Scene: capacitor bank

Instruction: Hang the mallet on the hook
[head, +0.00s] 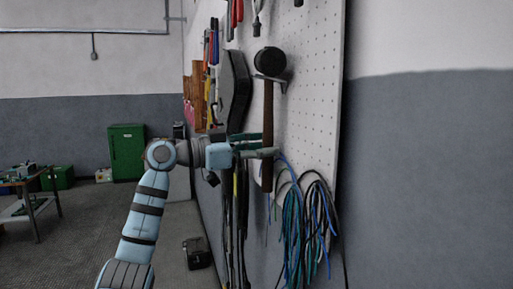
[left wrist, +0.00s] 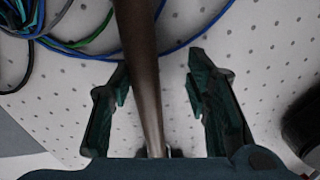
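The mallet (head: 268,115), with a black head and a brown handle, is upright on the pegboard, its head at the top. The grey hook (head: 270,79) shows just under the head, which appears to rest on it. My left gripper (head: 262,145) is at the lower part of the handle. In the left wrist view, its dark green fingers (left wrist: 158,68) are spread, with the handle (left wrist: 142,70) between them. The handle is nearer the left finger, with a clear gap to the right one. My right gripper is not in view.
Blue and green cables (head: 305,220) hang on the pegboard (head: 318,90) close to the handle's lower end. Pliers and other tools hang above and to the left. A black box (head: 197,253) lies on the floor. A green cabinet (head: 127,152) stands far back left.

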